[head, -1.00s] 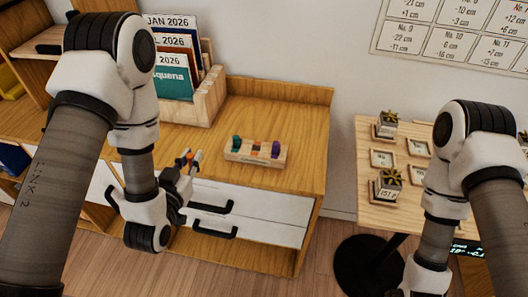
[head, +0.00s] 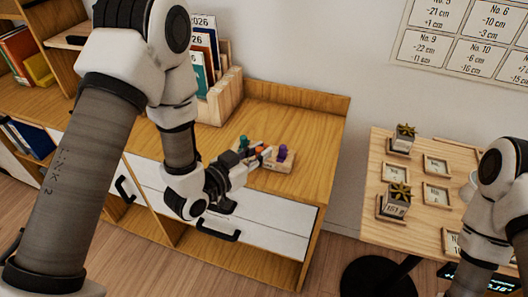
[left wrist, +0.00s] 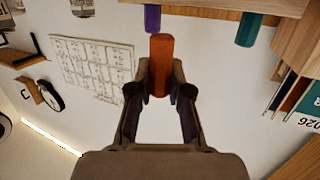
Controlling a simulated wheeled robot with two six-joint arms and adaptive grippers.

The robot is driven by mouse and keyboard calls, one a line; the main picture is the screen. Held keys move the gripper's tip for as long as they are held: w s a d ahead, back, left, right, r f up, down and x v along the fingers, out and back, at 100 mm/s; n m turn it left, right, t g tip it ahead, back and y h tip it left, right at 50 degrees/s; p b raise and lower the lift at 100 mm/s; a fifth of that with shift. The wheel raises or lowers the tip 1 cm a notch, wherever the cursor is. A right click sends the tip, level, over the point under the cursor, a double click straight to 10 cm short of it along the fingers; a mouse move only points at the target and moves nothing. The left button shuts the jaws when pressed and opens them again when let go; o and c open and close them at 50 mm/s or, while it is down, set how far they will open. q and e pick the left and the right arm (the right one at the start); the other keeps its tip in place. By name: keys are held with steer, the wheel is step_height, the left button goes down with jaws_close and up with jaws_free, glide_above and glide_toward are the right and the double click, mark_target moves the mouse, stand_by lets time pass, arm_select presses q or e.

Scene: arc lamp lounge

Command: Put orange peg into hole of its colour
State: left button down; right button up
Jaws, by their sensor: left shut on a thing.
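The orange peg (left wrist: 161,65) is upright between the fingers of my left gripper (left wrist: 160,88), which is shut on it. In the head view the orange peg (head: 262,150) and my left gripper (head: 255,157) are at the wooden peg block (head: 280,166). A purple peg (head: 282,152) stands at the block's right and a teal peg (head: 243,142) at its left, with the orange peg between them in the picture. In the left wrist view the orange peg's end shows apart from the block's edge. The orange hole is hidden. My right gripper is out of view.
The block rests on a wooden cabinet top (head: 300,120). A wooden file holder (head: 226,92) with calendars stands behind on the left. A separate wooden table (head: 415,222) with small frames and boxes stands at the right. The cabinet's right side is clear.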

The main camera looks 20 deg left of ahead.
arm_select(q)
steer(key=w, duration=0.3)
steer(key=w+a, duration=0.1)
steer(key=w, duration=0.2)
steer(key=shift+w+a+f+p, duration=0.15)
steer(key=shift+w+f+p, duration=0.05)
steer(key=shift+w+p, duration=0.2)
step_height(320, 180, down, 3)
steer(key=shift+r, duration=0.1)
steer(key=shift+w+f, duration=0.15)
steer(key=shift+f, duration=0.3)
steer(key=shift+f, duration=0.15)
steer(key=c, duration=1.1)
jaws_free()
